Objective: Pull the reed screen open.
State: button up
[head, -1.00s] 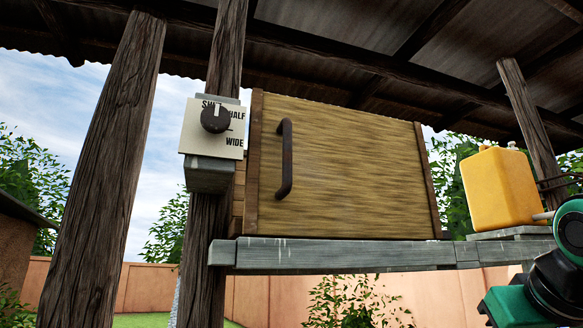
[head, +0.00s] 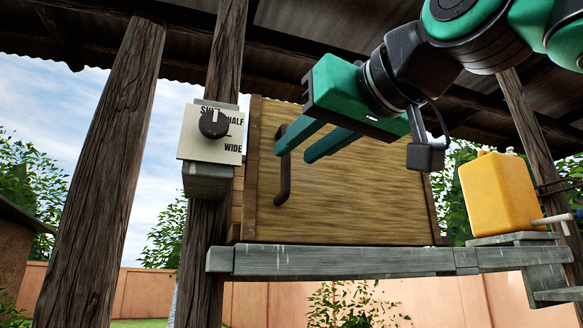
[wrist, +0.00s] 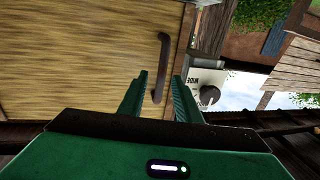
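The reed screen (head: 365,205) is a straw-coloured panel in a brown wooden frame, standing shut above a grey ledge. Its dark, rusty bar handle (head: 283,185) is upright near the left edge; part of it is hidden behind a finger in the head view. My green gripper (head: 292,146) is in front of the screen at the handle's upper part, with its fingers parted. In the wrist view the handle (wrist: 158,88) shows between the two open fingertips (wrist: 161,75). I cannot tell whether a finger touches it.
A dial box (head: 212,130) marked SHUT, HALF and WIDE is on the post left of the screen, its pointer near SHUT. A yellow jerrycan (head: 497,192) stands at the right. The grey ledge (head: 340,261) runs below the screen.

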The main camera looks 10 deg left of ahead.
aim_at(289, 157)
jog(key=shift+x, duration=2.7)
jog(key=shift+c, duration=0.4)
